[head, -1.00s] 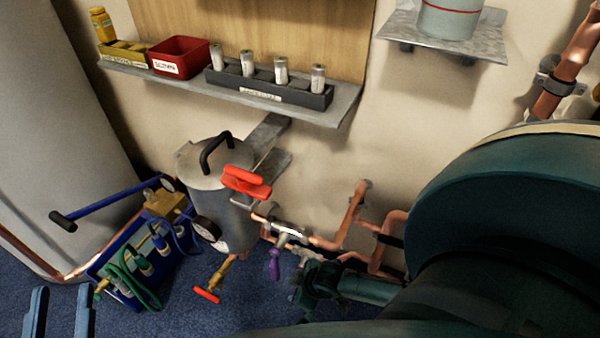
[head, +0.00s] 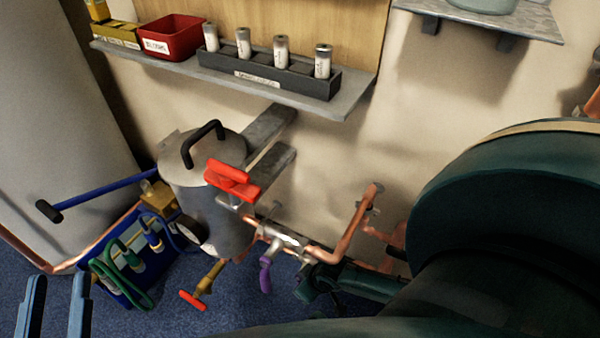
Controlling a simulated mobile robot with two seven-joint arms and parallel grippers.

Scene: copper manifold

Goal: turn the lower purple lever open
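A purple lever (head: 265,276) hangs down from a silver valve (head: 280,238) on the low copper pipe, below and right of the grey tank. It points away from the line of the pipe, roughly crosswise. No gripper touches it. Only one purple lever is clear to me. My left gripper (head: 54,305) shows as two blue fingers at the bottom left edge, open and empty, far left of the lever. My large teal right arm (head: 500,200) fills the right side. I cannot make out its gripper.
A brass valve with a red handle (head: 193,300) sits lower. A dark teal part (head: 312,285) lies right of the lever. A blue tool tray (head: 120,295) and a shelf (head: 340,105) are nearby.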

